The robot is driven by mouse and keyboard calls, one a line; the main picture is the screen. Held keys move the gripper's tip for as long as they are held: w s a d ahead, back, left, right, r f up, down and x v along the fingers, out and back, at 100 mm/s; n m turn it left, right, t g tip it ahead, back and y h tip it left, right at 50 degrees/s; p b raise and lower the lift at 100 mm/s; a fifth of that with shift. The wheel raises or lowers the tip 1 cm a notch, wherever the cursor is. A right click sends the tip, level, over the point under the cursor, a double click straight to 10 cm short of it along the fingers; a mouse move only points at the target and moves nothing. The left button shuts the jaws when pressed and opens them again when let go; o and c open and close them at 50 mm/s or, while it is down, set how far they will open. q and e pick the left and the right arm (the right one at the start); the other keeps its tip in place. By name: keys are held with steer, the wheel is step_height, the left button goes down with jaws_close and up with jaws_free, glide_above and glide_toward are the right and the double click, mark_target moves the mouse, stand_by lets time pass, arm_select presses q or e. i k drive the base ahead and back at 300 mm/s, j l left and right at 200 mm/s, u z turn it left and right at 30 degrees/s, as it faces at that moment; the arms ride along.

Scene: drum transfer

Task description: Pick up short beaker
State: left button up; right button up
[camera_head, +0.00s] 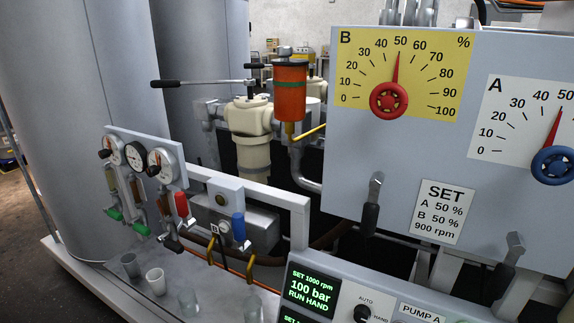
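Several small cups and beakers stand in a row on the grey ledge at lower left. They are a dark grey cup (130,265), a white cup (156,281), a clear glass beaker (188,302) and another clear glass vessel (253,309) near the bottom edge. The last is partly cut off by the frame. The clear beaker looks lower than the clear vessel to its right, but I cannot tell for sure which one is the short beaker. Neither of my grippers is in view.
A gauge panel (150,146) with coloured-handled valves stands behind the cups. A grey rail (262,194) and yellow hooked handles (250,268) are to their right. A control box (340,300) and a large dial panel (350,150) fill the right. A big tank (80,110) stands at left.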

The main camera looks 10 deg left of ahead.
mark_target(187, 297)
steer(key=i+j+z, duration=0.1)
steer(key=j+z, duration=0.15)
steer(key=j, duration=0.95)
steer(key=j+z, duration=0.25)
steer(key=j, duration=0.95)
steer(key=j+z, duration=0.25)
steer(key=j, duration=0.95)
steer(key=i+j, duration=0.1)
steer(key=j, duration=0.15)
steer(key=i+j, duration=0.1)
steer(key=j, duration=0.15)
